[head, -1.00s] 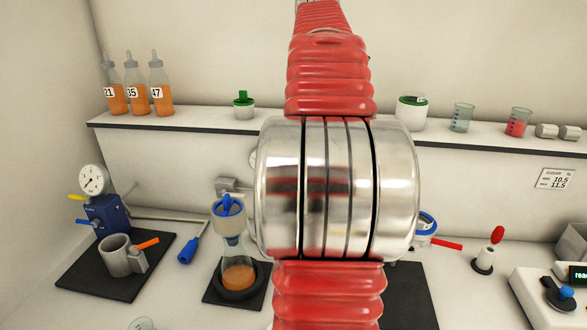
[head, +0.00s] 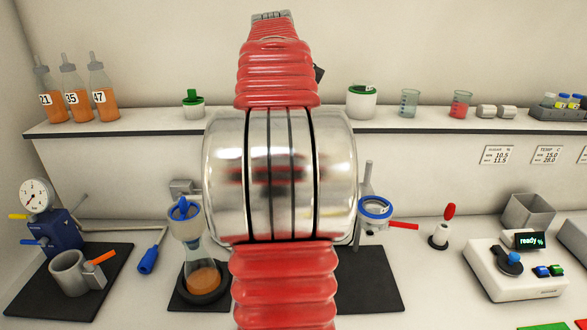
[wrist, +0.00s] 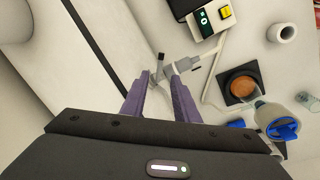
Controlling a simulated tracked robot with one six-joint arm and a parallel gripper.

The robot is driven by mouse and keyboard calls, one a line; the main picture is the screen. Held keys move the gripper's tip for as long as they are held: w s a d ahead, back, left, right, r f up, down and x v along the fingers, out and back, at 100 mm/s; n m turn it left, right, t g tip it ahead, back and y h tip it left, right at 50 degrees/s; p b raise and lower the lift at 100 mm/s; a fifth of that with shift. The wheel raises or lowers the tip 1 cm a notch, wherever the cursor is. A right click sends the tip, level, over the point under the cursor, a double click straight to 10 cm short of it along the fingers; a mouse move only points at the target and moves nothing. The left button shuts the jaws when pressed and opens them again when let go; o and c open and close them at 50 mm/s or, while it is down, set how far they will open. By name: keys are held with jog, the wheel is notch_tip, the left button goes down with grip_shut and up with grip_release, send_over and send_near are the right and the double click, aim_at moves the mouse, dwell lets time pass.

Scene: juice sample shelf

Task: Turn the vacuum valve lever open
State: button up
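In the wrist view my gripper (wrist: 161,74) has two purple fingers held apart with nothing between them. A pale grey fitting (wrist: 183,72) with a dark-tipped stem (wrist: 160,58) lies just past the fingertips. It looks like the vacuum valve, but I cannot tell which part is the lever or whether a finger touches it. In the head view a grey wall fitting (head: 183,188) shows behind the filter flask (head: 201,277), partly hidden by my arm. My gripper is hidden in the head view.
The flask's blue-topped funnel (wrist: 283,131) is at lower right in the wrist view. A blue pump (head: 60,232) with a gauge stands at left. A red-handled filter (head: 375,208) stands right of my arm. A shelf (head: 410,127) with bottles and beakers runs above the bench.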

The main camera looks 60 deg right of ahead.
notch_tip(320, 180, down, 9)
jog(key=d, duration=0.1)
jog(key=shift+s+d, duration=0.15)
jog(key=shift+d, duration=0.2)
jog(key=shift+r, duration=0.1)
jog(key=shift+c, duration=0.3)
grip_shut()
dwell(0.9)
